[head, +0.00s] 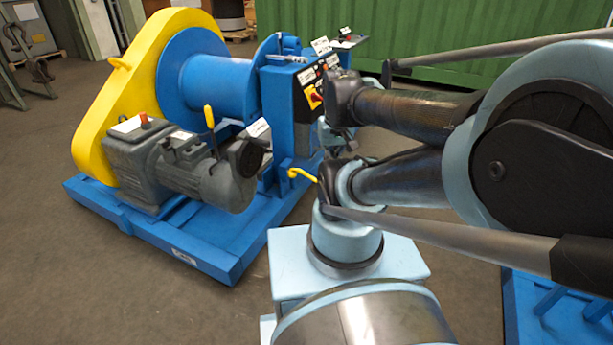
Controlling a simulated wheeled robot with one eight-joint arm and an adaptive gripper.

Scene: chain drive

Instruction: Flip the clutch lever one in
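A yellow lever (209,116) stands upright beside the blue drum, behind the grey motor. A second yellow lever (302,174), bent like a hook, shows low at the front right of the blue machine, just left of my arm. My arm may hide its lower part. I see no label that tells which of them is clutch lever one. My light-blue and black arm fills the right side and reaches toward the machine's control panel. I cannot make out my gripper's fingers; they seem hidden behind the arm links.
The blue winch drum (192,72) has a yellow chain guard (123,90) and grey motor (200,170) on a blue base frame (160,232). The control panel (312,88) has a red-yellow switch. A green container (440,25) stands behind. Floor is clear at the lower left.

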